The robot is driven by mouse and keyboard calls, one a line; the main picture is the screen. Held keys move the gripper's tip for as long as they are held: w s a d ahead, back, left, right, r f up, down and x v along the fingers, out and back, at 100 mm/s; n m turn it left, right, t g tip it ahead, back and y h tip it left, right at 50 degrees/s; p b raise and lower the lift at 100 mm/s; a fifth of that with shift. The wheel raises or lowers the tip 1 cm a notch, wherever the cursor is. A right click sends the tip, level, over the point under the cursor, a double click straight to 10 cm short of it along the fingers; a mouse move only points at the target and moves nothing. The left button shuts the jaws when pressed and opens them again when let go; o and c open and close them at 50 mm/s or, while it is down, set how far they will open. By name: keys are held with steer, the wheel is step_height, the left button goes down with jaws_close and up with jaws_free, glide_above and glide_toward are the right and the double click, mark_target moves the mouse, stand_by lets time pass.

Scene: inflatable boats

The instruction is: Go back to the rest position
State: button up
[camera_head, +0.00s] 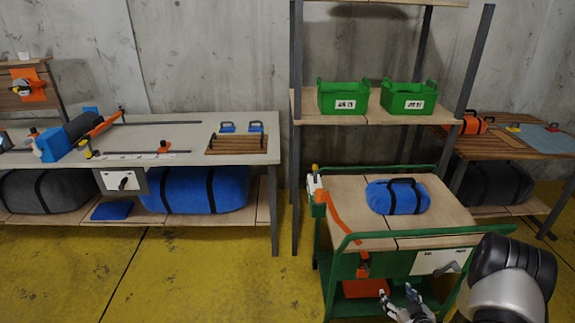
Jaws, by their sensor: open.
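My gripper (410,306) shows at the bottom right, low in front of the green cart (345,240). Its fingers are spread open and nothing shows between them. Part of my arm, dark and silver, stands at the right of it and covers the cart's front right corner. A blue bag (398,197) with a dark handle and straps lies on the cart's wooden top, behind and above my gripper. The gripper's lower part is cut off by the picture's bottom edge.
A long workbench (205,187) with tools stands at the left, with bags below. A shelf (300,105) behind the cart holds two green bins (342,97) (410,97). A wooden table (490,148) stands at the right. The yellow floor (200,285) at the front left is clear.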

step_height(320, 180, up, 16)
steer(key=w+a+f+g+h, duration=0.1)
steer(key=w+g+h, duration=0.1)
steer(key=w, duration=0.1)
steer(key=s+a+r+m+g, duration=0.1)
steer(key=s+a+r, duration=0.25)
steer(key=r, duration=0.35)
steer(key=s+a+r+g, duration=0.1)
steer(key=s+a+r, duration=0.1)
steer(key=s+r, duration=0.35)
steer(key=s+a+r+g, duration=0.1)
steer(key=s+a+r, duration=0.2)
steer(key=s, duration=0.5)
steer(key=s+a+r+m+g+y, duration=0.1)
steer(key=s+a+r, duration=0.2)
steer(key=s+a, duration=0.3)
steer(key=s+a+r+g, duration=0.2)
steer(key=s+a+r, duration=0.1)
steer(key=s, duration=0.8)
steer(key=shift+s+a+r+y, duration=0.2)
steer(key=shift+s+a+y, duration=0.1)
steer(key=shift+a, duration=0.55)
